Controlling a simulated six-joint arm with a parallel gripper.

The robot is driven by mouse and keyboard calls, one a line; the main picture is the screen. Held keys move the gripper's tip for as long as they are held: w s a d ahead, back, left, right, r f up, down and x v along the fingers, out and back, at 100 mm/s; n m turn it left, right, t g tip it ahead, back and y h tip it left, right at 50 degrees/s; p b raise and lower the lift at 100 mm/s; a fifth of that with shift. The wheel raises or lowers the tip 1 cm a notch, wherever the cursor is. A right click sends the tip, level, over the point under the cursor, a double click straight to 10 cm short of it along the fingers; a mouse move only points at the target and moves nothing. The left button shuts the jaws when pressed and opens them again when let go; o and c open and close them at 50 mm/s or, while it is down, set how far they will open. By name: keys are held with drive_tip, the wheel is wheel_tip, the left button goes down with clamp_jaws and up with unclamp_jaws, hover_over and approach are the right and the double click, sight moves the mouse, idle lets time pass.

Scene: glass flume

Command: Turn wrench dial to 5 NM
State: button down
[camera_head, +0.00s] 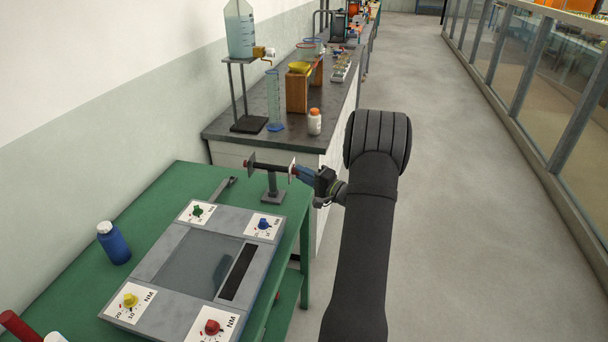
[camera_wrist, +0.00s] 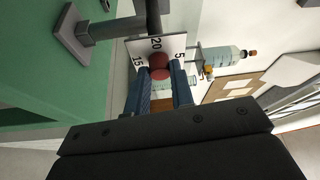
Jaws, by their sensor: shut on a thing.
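The torque wrench (camera_head: 268,167) is a dark bar held level on a grey stand (camera_head: 272,192) at the far right corner of the green table. A white dial plate (camera_head: 292,167) is at its right end; in the wrist view the dial (camera_wrist: 172,43) shows 15 at left, 20 at top and 5 at right. A red round knob (camera_wrist: 159,60) is in front of it. My gripper (camera_head: 303,173) reaches in from the right; its blue fingers (camera_wrist: 161,75) are shut on the red knob. I cannot tell where the knob points.
A grey panel (camera_head: 165,310) with green, blue, yellow and red knobs lies on the green table (camera_head: 150,195), near a blue bottle (camera_head: 114,244). Behind stands a dark-topped bench (camera_head: 222,128) with glassware and a white bottle (camera_head: 314,122). The floor at right is clear.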

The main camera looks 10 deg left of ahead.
drive_tip(key=shift+w+f+n+g+y, duration=0.15)
drive_tip(key=shift+n+y, duration=0.4)
drive_tip(key=shift+n, duration=0.8)
drive_tip(key=shift+s+f+n+g+y, duration=0.1)
drive_tip(key=shift+n+g+y, duration=0.3)
drive_tip(key=shift+n, duration=0.9)
drive_tip(key=shift+w+f+n+g+y, duration=0.1)
drive_tip(key=shift+n+y, duration=0.55)
drive_tip(key=shift+n, duration=0.7)
drive_tip(key=c, duration=1.2)
unclamp_jaws()
drive_tip(key=shift+c, duration=0.2)
drive_tip(key=v, duration=1.7)
drive_tip(key=shift+d, duration=0.2)
